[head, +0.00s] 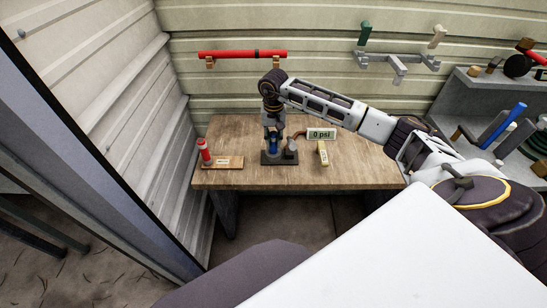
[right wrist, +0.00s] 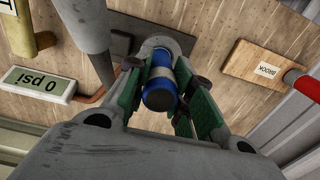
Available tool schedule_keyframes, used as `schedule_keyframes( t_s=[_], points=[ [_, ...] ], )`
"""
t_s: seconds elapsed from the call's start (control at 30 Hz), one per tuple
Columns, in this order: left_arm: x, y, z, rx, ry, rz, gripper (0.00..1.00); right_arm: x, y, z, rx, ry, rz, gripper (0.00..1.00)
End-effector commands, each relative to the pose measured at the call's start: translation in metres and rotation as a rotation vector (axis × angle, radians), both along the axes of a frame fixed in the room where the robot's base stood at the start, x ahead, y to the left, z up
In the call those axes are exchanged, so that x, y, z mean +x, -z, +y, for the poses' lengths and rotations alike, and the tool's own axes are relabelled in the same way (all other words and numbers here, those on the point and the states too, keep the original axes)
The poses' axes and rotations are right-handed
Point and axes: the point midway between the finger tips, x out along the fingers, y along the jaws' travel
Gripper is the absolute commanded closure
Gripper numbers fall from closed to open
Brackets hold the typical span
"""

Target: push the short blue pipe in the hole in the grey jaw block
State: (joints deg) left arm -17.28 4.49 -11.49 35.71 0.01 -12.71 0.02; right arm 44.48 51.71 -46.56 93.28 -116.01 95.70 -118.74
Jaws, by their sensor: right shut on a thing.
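My right gripper (head: 271,135) points down over the workbench. The pipe (head: 273,145) also shows as a small blue patch in the head view. The grey jaw block (right wrist: 165,43) is right beyond the pipe, its rounded edge around the pipe's far end. It stands on a dark base (head: 282,159). I cannot tell how deep the pipe sits in the hole. My left gripper is not in view.
A "0 psi" display (head: 321,134) and a grey post with a copper-coloured line (right wrist: 90,97) stand close to the block. A wooden board (head: 222,163) with a red cylinder (head: 204,150) is at the left. A yellowish labelled piece (head: 323,153) is at the right. The bench (head: 370,165) is clear at far right.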

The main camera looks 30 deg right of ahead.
Motion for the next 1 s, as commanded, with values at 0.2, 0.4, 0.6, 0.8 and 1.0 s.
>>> schedule_keyframes(
  t_s=[0.2, 0.4, 0.6, 0.8, 1.0],
  points=[
    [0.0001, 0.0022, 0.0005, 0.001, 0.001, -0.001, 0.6, 0.0002, 0.0021, -0.0001, -0.001, 0.0, -0.001, 1.0],
    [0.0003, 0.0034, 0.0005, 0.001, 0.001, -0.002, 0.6, 0.0003, 0.0036, -0.0001, -0.001, 0.0, -0.001, 1.0],
    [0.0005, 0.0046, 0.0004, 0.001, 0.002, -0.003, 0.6, 0.0002, 0.0053, -0.0001, -0.001, 0.0, -0.001, 1.0],
    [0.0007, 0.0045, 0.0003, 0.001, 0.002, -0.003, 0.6, -0.0001, 0.0057, 0.0, 0.0, 0.0, 0.0, 0.74],
    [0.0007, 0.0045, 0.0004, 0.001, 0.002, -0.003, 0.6, -0.0001, 0.0056, 0.0001, 0.0, 0.0, 0.0, 0.51]
  ],
)
